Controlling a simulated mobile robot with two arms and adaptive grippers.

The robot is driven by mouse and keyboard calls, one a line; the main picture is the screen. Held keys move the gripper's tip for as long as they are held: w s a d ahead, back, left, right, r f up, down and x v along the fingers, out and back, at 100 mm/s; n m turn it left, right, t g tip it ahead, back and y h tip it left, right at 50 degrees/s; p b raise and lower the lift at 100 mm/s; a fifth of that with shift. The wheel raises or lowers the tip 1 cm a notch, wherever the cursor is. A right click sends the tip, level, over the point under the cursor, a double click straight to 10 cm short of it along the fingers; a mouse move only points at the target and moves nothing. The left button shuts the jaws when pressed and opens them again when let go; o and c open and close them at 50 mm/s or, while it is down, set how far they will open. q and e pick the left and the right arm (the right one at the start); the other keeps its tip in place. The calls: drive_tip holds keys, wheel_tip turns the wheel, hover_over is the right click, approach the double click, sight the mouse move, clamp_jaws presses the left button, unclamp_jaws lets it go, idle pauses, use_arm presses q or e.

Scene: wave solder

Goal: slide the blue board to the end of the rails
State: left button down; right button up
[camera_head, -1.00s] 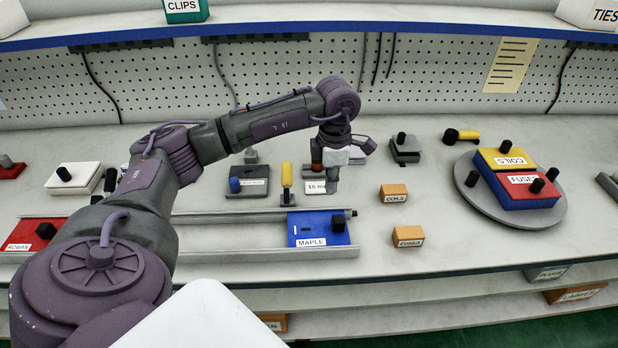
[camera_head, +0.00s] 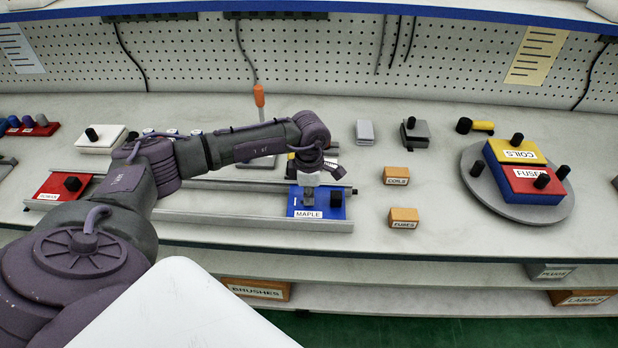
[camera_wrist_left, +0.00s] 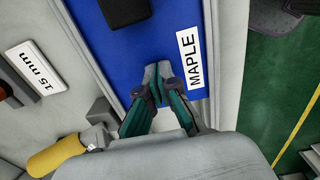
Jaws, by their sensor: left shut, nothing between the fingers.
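The blue board (camera_head: 326,206), labelled MAPLE and with a black knob, lies between the two rails near their right end. It also shows in the left wrist view (camera_wrist_left: 108,55), with its knob at the top. The front rail (camera_head: 240,223) runs along its near side. The rear rail (camera_head: 225,184) is partly hidden by my left arm. My left gripper (camera_head: 308,203) points down over the board, left of the knob. In the left wrist view its fingers (camera_wrist_left: 158,76) are shut and empty, beside the MAPLE label. I cannot tell whether the fingertips touch the board. My right gripper is out of view.
A red board (camera_head: 60,186) lies at the left end of the rails. A grey turntable (camera_head: 560,208) carries yellow and red boxes. A yellow handle (camera_wrist_left: 62,156) is close to the gripper.

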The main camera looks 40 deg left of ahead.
sight(332, 195)
use_arm(q)
drive_tip(key=shift+w+d+r+p, duration=0.1)
drive_tip(key=shift+w+d+p, duration=0.15)
drive_tip(key=shift+w+d, duration=0.25)
drive_tip(key=shift+w+d+r+p, duration=0.1)
drive_tip(key=shift+w+d+p, duration=0.15)
drive_tip(key=shift+d, duration=0.4)
drive_tip(key=shift+w+d+f, duration=0.15)
drive_tip(key=shift+w+d, duration=0.2)
drive_tip(key=shift+d, duration=0.2)
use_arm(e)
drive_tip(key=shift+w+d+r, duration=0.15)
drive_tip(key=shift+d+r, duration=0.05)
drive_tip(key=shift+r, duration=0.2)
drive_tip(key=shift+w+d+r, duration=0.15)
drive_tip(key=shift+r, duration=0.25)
use_arm(q)
drive_tip(key=shift+w+d+f+b, duration=0.15)
drive_tip(key=shift+w+d+b, duration=0.15)
drive_tip(key=shift+d+b, duration=0.15)
drive_tip(key=shift+w+d+b, duration=0.2)
drive_tip(key=shift+d+b, duration=0.05)
drive_tip(key=shift+b, duration=0.1)
drive_tip(key=shift+d, duration=0.1)
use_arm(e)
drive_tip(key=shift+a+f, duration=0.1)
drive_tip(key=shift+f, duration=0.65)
use_arm(q)
drive_tip(key=shift+r, duration=0.2)
